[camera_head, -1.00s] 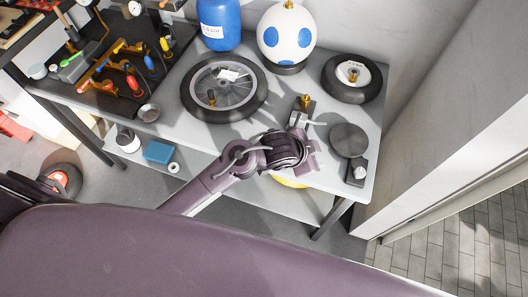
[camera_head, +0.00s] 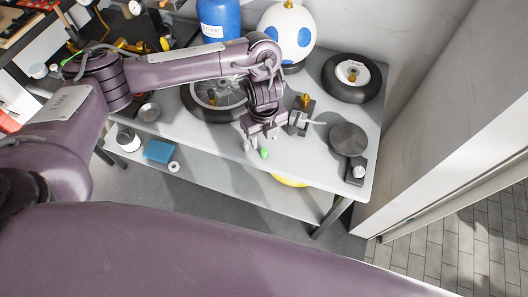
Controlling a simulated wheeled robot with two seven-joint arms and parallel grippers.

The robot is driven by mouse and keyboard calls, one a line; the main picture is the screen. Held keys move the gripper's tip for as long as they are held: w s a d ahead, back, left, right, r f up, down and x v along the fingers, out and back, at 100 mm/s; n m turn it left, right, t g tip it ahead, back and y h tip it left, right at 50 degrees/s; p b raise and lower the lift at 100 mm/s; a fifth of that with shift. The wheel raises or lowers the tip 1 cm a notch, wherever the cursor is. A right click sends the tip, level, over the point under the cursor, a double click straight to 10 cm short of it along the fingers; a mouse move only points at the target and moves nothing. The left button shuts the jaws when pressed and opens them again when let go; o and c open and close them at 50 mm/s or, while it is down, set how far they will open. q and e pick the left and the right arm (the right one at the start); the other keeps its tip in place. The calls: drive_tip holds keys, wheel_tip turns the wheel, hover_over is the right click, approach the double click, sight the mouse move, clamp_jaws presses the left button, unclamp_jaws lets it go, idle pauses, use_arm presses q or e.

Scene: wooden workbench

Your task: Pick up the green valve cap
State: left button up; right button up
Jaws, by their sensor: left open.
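A small green piece, which looks like the green valve cap (camera_head: 264,153), shows at the front edge of the grey bench top (camera_head: 300,178). My left gripper (camera_head: 256,148) points down right over it and is open. The cap is beside one fingertip, on the right; I cannot tell whether it lies between the fingers or touches one. My left arm reaches in from the left across the bench and hides part of the spoked wheel (camera_head: 205,108). My right gripper is not in view.
A small block with a brass fitting (camera_head: 304,102) stands right of my gripper. A dark round disc (camera_head: 348,139) lies further right. A tyre (camera_head: 351,78), a blue-spotted white tank (camera_head: 286,30) and a blue container (camera_head: 219,20) stand behind. A blue box (camera_head: 158,151) is on the lower shelf.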

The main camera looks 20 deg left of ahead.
sight(264, 151)
use_arm(q)
wheel_tip(264, 151, down, 2)
drive_tip(key=shift+f, duration=0.1)
wheel_tip(264, 151, down, 4)
drive_tip(key=shift+f+b, duration=0.25)
drive_tip(key=shift+b, duration=0.55)
drive_tip(key=shift+c, duration=0.7)
clamp_jaws()
